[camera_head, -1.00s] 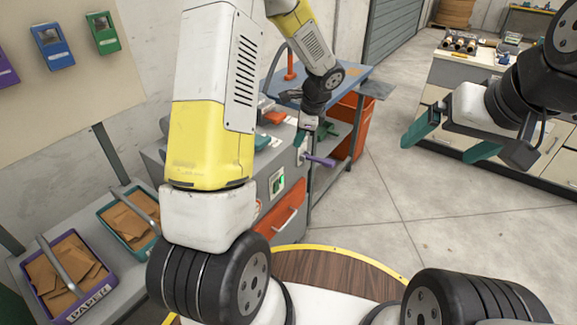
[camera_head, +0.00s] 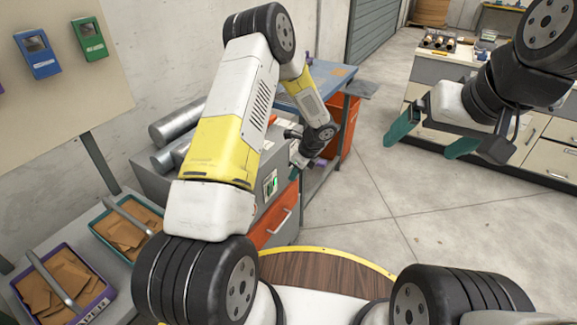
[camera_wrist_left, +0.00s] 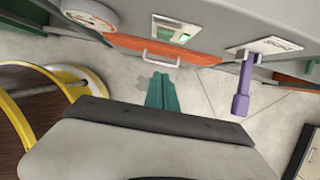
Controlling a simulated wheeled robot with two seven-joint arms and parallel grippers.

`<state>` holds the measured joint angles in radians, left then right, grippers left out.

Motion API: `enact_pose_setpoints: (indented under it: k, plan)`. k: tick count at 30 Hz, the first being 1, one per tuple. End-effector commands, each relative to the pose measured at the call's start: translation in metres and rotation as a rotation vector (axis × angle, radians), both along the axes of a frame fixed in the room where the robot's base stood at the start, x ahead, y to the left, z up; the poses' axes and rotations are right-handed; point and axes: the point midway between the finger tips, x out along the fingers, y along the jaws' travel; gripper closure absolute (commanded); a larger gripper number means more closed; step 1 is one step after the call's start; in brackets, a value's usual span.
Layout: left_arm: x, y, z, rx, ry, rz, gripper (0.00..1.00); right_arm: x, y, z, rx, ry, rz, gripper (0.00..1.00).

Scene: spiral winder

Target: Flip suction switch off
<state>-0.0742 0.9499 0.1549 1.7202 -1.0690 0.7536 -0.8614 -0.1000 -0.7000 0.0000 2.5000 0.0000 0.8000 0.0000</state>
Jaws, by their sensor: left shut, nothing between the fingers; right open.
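A purple lever (camera_wrist_left: 242,85) hangs down from a white labelled plate (camera_wrist_left: 264,46) on the grey machine front in the left wrist view; the label is too small to read surely. A green-lit switch in a white plate (camera_wrist_left: 175,31) sits further left on the same front and also shows in the head view (camera_head: 270,185). My left gripper (camera_wrist_left: 162,95) has its green fingers shut and empty, pointing toward the machine front between these two, apart from the lever. In the head view it (camera_head: 293,172) is partly hidden by the arm. My right gripper (camera_head: 424,140) is open and empty, in the air.
An orange drawer (camera_head: 275,228) with a handle lies below the lit switch. A blue-topped bench (camera_head: 335,75) and an orange bin stand behind. Trays of brown paper (camera_head: 65,280) are at lower left. The floor (camera_head: 375,215) to the right is clear.

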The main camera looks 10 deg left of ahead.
Motion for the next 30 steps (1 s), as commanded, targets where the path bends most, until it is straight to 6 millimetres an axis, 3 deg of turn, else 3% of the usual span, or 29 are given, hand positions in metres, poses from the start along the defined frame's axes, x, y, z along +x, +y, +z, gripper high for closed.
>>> enact_pose_setpoints:
  k: [5, 16, 21, 30]
  plan:
    - [0.002, 0.008, -0.02, 0.002, 0.003, 0.002, 1.0, 0.0, 0.0, 0.0, 0.0, 0.0, 0.0, 0.05]
    - [0.011, 0.034, -0.093, 0.001, 0.004, 0.003, 1.0, 0.0, 0.0, 0.0, 0.0, 0.0, 0.0, 0.05]
    - [0.02, 0.059, -0.089, 0.0, 0.0, 0.006, 1.0, 0.0, 0.0, 0.0, 0.0, 0.0, 0.0, 0.05]
    - [0.026, 0.071, -0.087, 0.0, -0.001, 0.002, 1.0, 0.0, 0.0, 0.0, 0.0, 0.0, 0.0, 0.05]
